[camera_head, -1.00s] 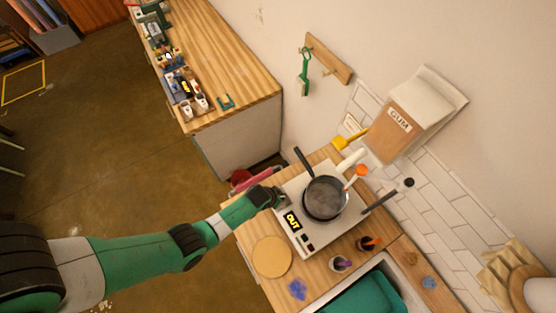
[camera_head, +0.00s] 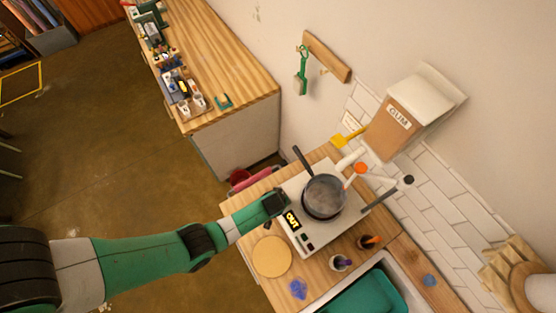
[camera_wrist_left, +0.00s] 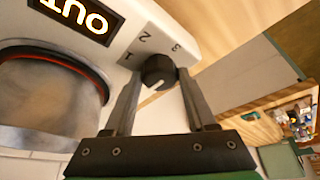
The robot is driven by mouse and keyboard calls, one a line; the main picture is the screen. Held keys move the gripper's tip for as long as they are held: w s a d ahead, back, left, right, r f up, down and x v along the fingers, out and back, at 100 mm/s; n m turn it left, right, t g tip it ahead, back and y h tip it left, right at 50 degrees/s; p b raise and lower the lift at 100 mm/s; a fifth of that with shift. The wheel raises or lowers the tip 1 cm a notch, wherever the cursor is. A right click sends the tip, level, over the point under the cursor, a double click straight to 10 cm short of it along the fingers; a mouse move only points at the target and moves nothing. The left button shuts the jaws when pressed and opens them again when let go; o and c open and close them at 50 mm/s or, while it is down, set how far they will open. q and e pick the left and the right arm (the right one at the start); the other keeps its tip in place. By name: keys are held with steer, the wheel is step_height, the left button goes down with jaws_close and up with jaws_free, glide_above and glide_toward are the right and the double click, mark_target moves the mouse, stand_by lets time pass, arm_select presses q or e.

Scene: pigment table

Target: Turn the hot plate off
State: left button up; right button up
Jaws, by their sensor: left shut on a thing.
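The hot plate (camera_head: 301,228) is a pale box on the wooden counter, with a dark pot (camera_head: 324,197) on top. A thin red ring shows around the pot's base. My right gripper is not in view.
A round wooden disc (camera_head: 272,256) and small cups (camera_head: 340,263) are on the counter near the hot plate. A teal basin (camera_head: 365,295) lies at the front. A GUM bag (camera_head: 405,122) is against the tiled wall. Open floor lies left of the counter.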

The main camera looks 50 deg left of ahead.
arm_select(q)
steer(key=o, duration=1.4)
steer(key=shift+r, duration=0.1)
